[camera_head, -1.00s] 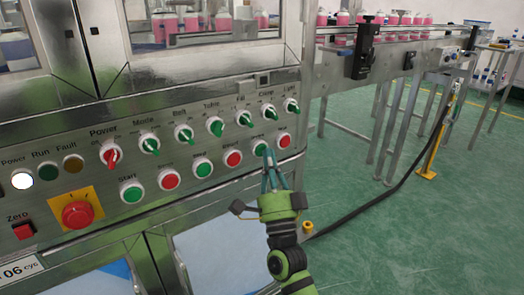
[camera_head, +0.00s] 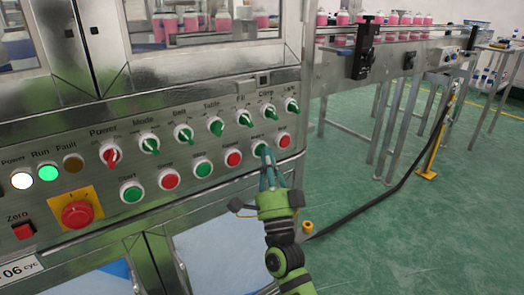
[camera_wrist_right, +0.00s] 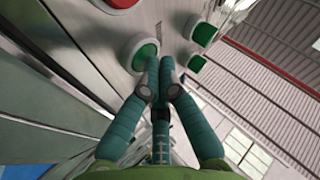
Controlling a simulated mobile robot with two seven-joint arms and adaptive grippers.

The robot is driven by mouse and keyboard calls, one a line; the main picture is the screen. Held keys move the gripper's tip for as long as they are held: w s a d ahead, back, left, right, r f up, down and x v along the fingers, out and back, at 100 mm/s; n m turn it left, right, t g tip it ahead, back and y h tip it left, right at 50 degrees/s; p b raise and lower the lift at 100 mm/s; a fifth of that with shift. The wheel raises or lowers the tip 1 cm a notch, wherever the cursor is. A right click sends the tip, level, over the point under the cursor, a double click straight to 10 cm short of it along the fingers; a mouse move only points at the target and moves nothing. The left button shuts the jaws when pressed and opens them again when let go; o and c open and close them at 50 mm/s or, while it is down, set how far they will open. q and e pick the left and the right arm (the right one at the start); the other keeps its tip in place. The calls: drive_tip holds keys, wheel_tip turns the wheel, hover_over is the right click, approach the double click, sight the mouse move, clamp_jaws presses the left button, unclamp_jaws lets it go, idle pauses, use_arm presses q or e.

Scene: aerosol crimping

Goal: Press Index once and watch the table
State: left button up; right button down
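The Index button (camera_head: 261,148) is a green push button in a white ring, in the lower row of the steel control panel; its small label is blurred. My right gripper (camera_head: 266,172) is just below and in front of it, fingers pointing up at it. In the right wrist view the fingertips (camera_wrist_right: 163,65) are together and empty, right at the edge of a green button (camera_wrist_right: 144,56); I cannot tell whether they touch it. The table inside the machine is not clearly visible; pink bottles (camera_head: 190,22) show behind the window. My left gripper is not in view.
The Run lamp (camera_head: 47,172) glows green and the Power lamp (camera_head: 22,181) white; the Fault lamp (camera_head: 73,162) is unlit. A red button (camera_head: 284,141) sits close right of Index, another (camera_head: 233,158) to its left. A red emergency stop (camera_head: 77,214) is far left.

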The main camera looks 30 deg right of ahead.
drive_tip(key=shift+y, duration=0.3)
drive_tip(key=shift+s+p, duration=0.35)
drive_tip(key=shift+s, duration=0.55)
drive_tip(key=s, duration=0.1)
drive_tip(key=s+p, duration=0.1)
drive_tip(key=s, duration=0.2)
drive_tip(key=shift+s+d, duration=0.25)
drive_tip(key=shift+s, duration=0.15)
drive_tip(key=shift+f, duration=0.1)
idle(0.3)
